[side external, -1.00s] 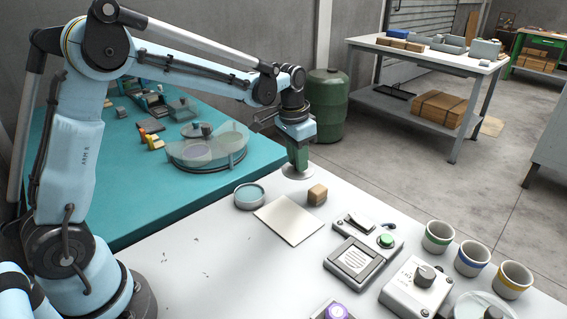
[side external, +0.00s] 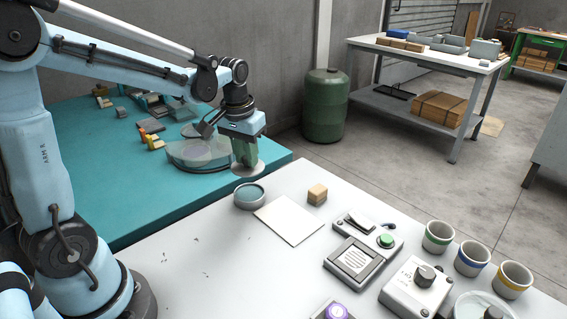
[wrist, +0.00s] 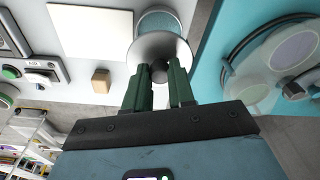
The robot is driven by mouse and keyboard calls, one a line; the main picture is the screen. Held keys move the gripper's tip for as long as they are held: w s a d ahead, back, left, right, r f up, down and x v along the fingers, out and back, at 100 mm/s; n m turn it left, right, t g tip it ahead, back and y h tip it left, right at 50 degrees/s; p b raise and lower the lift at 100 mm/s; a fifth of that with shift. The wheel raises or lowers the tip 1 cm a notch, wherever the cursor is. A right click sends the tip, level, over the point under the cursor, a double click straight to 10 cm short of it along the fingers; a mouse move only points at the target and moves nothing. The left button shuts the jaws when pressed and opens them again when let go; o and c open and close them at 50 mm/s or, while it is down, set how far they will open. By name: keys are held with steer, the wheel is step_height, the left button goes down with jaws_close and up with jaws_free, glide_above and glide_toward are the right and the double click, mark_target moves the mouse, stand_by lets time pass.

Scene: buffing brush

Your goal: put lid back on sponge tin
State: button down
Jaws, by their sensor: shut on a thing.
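The sponge tin (side external: 249,196) is a round, open metal tin with a blue-green inside, standing near the back left edge of the white table. My gripper (side external: 246,160) points down and is shut on the knob of the round grey lid (side external: 247,171). The lid is held level above the tin and a little behind it, apart from it. In the wrist view the lid (wrist: 147,48) sits between the green fingers (wrist: 160,85) and covers part of the tin (wrist: 158,20).
A white square plate (side external: 288,220) and a small wooden block (side external: 317,194) lie right of the tin. A buffing machine with clear discs (side external: 198,152) stands on the teal table behind. Control boxes (side external: 362,255) and several cups (side external: 473,258) are at the right.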

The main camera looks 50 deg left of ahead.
mark_target(246, 169)
steer(key=shift+f, duration=3.2)
steer(key=shift+f, duration=0.15)
steer(key=shift+c, duration=2)
jaws_free()
steer(key=shift+s+r, duration=0.1)
steer(key=shift+r, duration=3.4)
jaws_close()
